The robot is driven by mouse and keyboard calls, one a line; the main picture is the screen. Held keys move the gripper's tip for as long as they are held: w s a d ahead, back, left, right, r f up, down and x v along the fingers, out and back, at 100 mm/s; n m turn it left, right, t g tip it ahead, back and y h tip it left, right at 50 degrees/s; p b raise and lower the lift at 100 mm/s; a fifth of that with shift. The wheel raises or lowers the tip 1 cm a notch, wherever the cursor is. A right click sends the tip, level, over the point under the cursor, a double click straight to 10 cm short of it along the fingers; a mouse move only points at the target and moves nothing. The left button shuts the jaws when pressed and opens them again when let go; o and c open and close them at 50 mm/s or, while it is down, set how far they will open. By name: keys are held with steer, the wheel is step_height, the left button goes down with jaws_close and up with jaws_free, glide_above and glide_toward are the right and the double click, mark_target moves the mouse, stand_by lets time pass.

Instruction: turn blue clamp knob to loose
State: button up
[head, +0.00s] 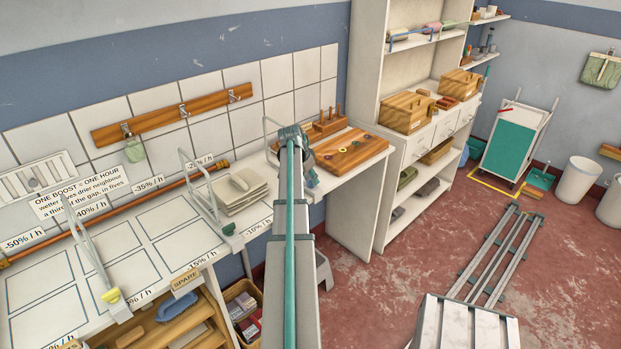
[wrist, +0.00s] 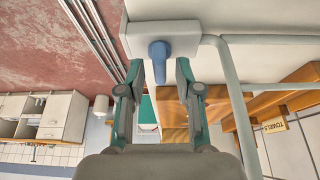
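The blue clamp knob (wrist: 159,62) shows in the wrist view as a rounded lever on the face of a white clamp block (wrist: 135,37). It points down in that picture. My gripper (wrist: 158,76) is open, with one fingertip on each side of the knob and a visible gap on both sides. I cannot tell how deep the fingers reach along it. In the head view my arm covers most of the gripper and the clamp; a small blue part (head: 312,179) shows just right of the arm.
A bent white rod (wrist: 236,100) runs close to the right of my gripper in the wrist view. A wooden board (head: 348,151) lies beyond my arm.

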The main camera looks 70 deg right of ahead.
jaws_close()
steer(key=shift+n, duration=0.3)
steer(key=n+t+b, duration=0.1)
steer(key=n, duration=0.1)
steer(key=shift+s+n, duration=0.1)
steer(key=shift+n, duration=0.3)
steer(key=n+t+b, duration=0.1)
steer(key=n, duration=0.2)
steer(key=shift+n+t, duration=0.3)
steer(key=shift+t, duration=0.1)
steer(key=n+t, duration=0.1)
steer(key=n, duration=0.1)
steer(key=n+t+b, duration=0.1)
steer(key=n, duration=0.2)
steer(key=shift+s+d+y, duration=0.1)
steer(key=shift+s+y, duration=0.05)
steer(key=shift+y, duration=0.15)
steer(key=n, duration=0.3)
steer(key=n+t+y+b, duration=0.1)
steer(key=n, duration=0.2)
steer(key=shift+y+b, duration=0.3)
steer(key=shift+o, duration=1.1)
jaws_free()
